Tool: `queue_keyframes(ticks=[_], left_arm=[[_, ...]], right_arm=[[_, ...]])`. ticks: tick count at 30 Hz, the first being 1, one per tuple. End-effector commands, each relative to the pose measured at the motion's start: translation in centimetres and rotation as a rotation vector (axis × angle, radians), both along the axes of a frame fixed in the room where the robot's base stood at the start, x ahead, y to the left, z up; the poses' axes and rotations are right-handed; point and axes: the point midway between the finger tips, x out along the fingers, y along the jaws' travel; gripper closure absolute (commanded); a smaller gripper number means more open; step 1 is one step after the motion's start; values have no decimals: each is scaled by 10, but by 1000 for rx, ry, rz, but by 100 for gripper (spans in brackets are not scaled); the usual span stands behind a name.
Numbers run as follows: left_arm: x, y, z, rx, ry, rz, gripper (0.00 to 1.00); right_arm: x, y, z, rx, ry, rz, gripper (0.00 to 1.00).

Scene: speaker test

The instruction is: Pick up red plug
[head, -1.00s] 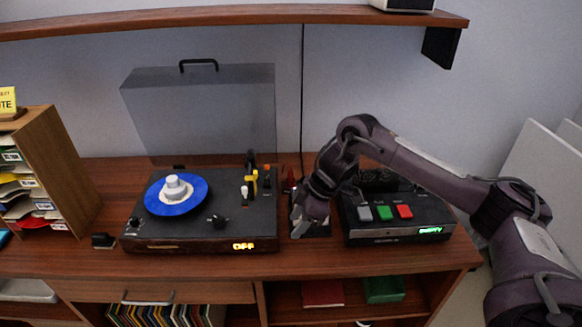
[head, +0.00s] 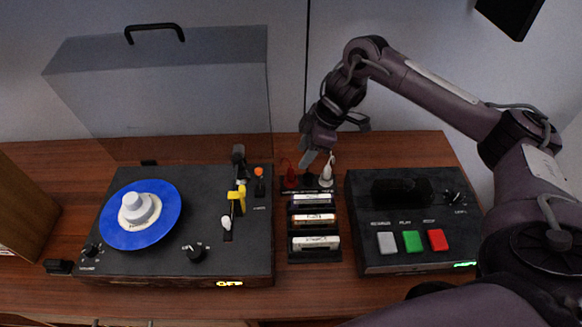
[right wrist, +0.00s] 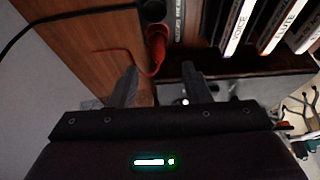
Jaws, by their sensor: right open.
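The red plug (head: 290,176) stands upright in the black holder between the turntable and the recorder, beside a white plug (head: 327,172). My right gripper (head: 309,160) is open and empty, pointing down just above and right of the red plug. In the right wrist view the red plug (right wrist: 157,46), with its red cable, shows just beyond the two spread fingertips (right wrist: 160,70), roughly centred between them. No contact is visible. My left gripper is not in view.
Several labelled cartridges (head: 313,220) lie in a rack in front of the plugs. The turntable (head: 190,262) with a blue disc (head: 162,228) stands left. The recorder (head: 360,255) with grey, green and red buttons stands right. Wooden desktop shows around them.

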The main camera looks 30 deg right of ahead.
Motion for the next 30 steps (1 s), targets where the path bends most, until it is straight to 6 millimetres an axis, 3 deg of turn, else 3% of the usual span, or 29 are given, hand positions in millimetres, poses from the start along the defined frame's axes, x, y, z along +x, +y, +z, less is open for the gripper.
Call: queue_keyframes(ticks=[15, 23, 30], left_arm=[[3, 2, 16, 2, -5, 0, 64], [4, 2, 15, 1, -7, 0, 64], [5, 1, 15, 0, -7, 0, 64]], right_arm=[[17, 23, -59, 0, 0, -1, 56], [18, 24, -64, 0, 0, 1, 56], [18, 24, -63, -1, -1, 1, 84]])
